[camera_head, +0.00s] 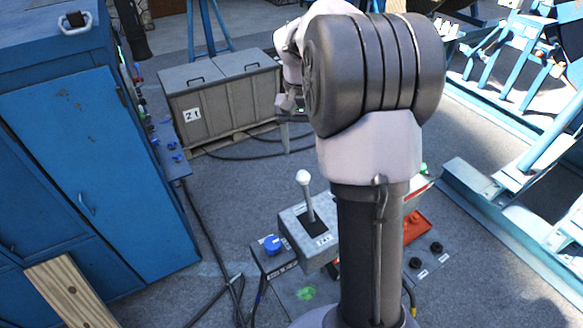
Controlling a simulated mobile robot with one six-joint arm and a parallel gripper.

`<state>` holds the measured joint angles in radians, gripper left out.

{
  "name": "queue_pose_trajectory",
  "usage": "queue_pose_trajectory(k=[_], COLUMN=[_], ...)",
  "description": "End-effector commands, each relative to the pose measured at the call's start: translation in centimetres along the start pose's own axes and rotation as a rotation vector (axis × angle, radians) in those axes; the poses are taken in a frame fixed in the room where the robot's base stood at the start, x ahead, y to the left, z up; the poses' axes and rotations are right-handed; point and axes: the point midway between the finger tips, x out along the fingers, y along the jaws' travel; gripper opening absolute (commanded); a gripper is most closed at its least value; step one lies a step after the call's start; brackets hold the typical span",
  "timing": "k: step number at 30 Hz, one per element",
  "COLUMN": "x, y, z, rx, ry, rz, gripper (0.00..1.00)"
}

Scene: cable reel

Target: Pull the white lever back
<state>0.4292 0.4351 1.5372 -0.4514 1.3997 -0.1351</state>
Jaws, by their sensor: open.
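The white lever (309,203) stands upright, leaning slightly to the upper left, with a round white knob on top. It rises from a dark slot in a grey box (299,237) on the control panel at lower centre. My gripper (291,106) is small in the picture, above and slightly left of the knob and apart from it. It is open, with nothing seen between its fingers.
A blue knob (272,244) sits just left of the lever box. A red part (415,226) and black knobs (436,247) are right of my arm. A blue cabinet (100,150) fills the left, a grey chest (225,98) stands behind, and black cables (207,235) cross the floor.

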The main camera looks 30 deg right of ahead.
Motion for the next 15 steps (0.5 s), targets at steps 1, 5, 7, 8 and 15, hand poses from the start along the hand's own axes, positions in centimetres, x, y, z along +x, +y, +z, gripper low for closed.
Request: queue_pose_trajectory(k=[1, 5, 7, 8, 15], x=[1.6, 5.5, 7.5, 8.3, 13.2], y=[0.0, 0.0, 0.0, 0.0, 0.0], z=[0.1, 0.1, 0.1, 0.1, 0.1], rx=[0.000, -0.001, 0.000, -0.001, 0.000], ry=[-0.005, -0.005, -0.005, -0.004, -0.003], rz=[0.002, 0.001, 0.001, 0.001, 0.000], gripper=[0.58, 0.58, 0.58, 0.58, 0.58])
